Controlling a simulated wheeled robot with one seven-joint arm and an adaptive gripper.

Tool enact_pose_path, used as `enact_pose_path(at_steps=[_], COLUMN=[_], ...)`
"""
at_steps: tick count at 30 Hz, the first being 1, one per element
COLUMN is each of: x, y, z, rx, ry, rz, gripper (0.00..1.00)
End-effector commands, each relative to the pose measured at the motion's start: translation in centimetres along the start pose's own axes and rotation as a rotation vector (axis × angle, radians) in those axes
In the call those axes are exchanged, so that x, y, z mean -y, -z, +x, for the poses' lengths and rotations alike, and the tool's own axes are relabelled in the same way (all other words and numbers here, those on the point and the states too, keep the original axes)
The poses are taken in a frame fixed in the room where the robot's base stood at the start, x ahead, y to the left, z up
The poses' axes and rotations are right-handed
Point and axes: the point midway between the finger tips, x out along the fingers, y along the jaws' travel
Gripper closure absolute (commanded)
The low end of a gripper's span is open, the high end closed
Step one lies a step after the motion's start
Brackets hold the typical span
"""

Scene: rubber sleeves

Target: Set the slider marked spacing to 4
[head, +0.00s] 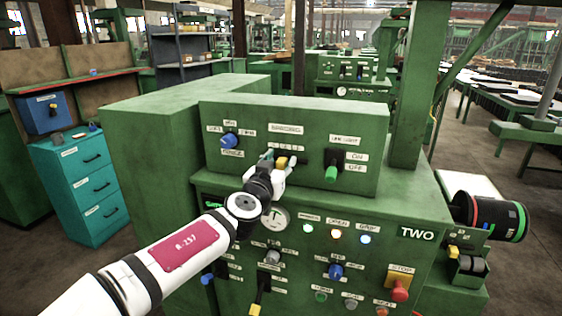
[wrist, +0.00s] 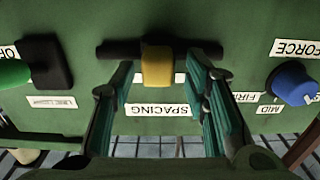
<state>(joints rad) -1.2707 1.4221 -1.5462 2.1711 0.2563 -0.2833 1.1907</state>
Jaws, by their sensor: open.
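The spacing slider is a yellow knob (wrist: 157,67) on a dark horizontal slot (wrist: 118,50) in the green panel. The wrist view is upside down, with the SPACING label (wrist: 158,110) inverted. The knob stands near the middle of the visible slot. My gripper (wrist: 162,63) is open, with one finger on each side of the knob and visible gaps between. In the head view my gripper (head: 278,161) is at the panel and the yellow knob (head: 282,162) shows between its fingers. The scale numbers are mostly hidden or too small to read.
In the head view a blue knob (head: 230,140) is left of the slider and a green-handled ON/OFF switch (head: 332,172) is right of it. Below are a round gauge (head: 274,218), lit lamps (head: 336,235) and a red stop button (head: 400,289).

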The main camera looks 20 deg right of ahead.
Motion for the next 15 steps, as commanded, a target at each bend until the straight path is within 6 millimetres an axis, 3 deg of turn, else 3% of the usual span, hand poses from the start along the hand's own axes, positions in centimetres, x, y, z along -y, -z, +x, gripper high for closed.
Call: enact_pose_path(at_steps=[15], x=[0.1], y=[0.0], z=[-9.2], rx=[-0.001], ry=[0.003], rz=[-0.001], gripper=[0.58])
